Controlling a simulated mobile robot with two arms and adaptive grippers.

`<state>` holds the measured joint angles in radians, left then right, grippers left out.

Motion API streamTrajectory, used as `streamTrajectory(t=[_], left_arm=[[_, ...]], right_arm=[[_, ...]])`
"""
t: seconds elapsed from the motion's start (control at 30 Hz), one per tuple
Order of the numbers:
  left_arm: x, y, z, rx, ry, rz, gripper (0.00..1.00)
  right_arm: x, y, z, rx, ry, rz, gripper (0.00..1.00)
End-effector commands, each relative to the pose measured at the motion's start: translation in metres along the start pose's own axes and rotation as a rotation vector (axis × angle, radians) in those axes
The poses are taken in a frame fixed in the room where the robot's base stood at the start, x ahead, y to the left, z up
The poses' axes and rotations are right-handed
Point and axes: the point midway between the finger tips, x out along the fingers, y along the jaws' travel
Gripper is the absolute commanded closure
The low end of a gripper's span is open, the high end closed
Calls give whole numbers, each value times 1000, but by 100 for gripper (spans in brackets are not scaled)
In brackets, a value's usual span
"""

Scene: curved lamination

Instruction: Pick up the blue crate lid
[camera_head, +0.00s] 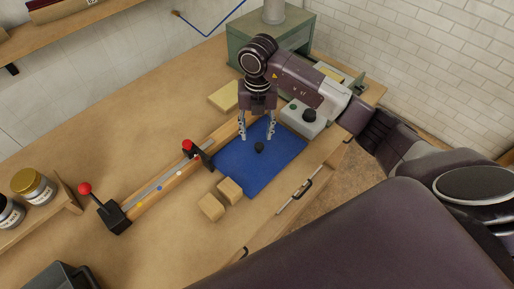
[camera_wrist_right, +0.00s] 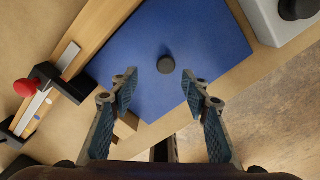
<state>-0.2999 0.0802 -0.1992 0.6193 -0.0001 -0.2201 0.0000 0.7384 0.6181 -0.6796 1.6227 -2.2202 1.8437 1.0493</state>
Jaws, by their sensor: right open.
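The blue crate lid (camera_head: 232,165) lies flat on the wooden workbench, a blue rectangle with a dark round knob (camera_head: 259,147) near its middle. In the right wrist view the lid (camera_wrist_right: 205,30) fills the upper middle, and its knob (camera_wrist_right: 166,64) shows just beyond the fingertips. My right gripper (camera_head: 257,136) points down above the lid, its two fingers apart and empty. In the wrist view the right gripper's fingertips (camera_wrist_right: 167,81) stand to either side of the knob's line, with the knob not between the pads. My left gripper is not in view.
Two wooden blocks (camera_head: 211,207) sit by the lid's near-left corner. A wooden rail with a red-knobbed clamp (camera_head: 190,148) runs along its left side. A grey box with a black knob (camera_head: 304,118) stands right of it. The bench's left middle is clear.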

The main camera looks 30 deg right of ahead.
Motion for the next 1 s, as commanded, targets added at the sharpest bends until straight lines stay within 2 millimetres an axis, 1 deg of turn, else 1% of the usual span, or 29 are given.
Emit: streamTrajectory(t=[0.03, 0.1, 0.27, 0.37, 0.47, 0.5, 0.6, 0.7, 0.87, 0.9, 1.0], left_arm=[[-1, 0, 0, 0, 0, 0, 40], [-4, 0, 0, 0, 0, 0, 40], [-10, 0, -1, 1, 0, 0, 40], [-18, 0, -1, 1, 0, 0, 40], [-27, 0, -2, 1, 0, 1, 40], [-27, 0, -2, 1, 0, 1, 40], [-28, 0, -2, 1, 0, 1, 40], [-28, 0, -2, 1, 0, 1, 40], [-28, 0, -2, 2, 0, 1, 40], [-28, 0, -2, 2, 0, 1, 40], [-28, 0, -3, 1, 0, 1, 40]], right_arm=[[2, -5, 1, 8, -1, -17, 57], [8, -7, 2, 13, 0, -26, 57], [26, -8, 1, 11, 1, -25, 57], [37, -9, 0, 11, 3, -24, 57], [53, -11, 0, 11, 4, -24, 57], [60, -11, 0, 10, 2, -22, 57], [71, -10, 1, 10, 0, -20, 57], [76, -11, 1, 9, -1, -21, 57], [76, -11, 2, 8, -2, -21, 57], [76, -11, 2, 8, -2, -20, 58], [76, -11, 2, 8, -2, -20, 69]])
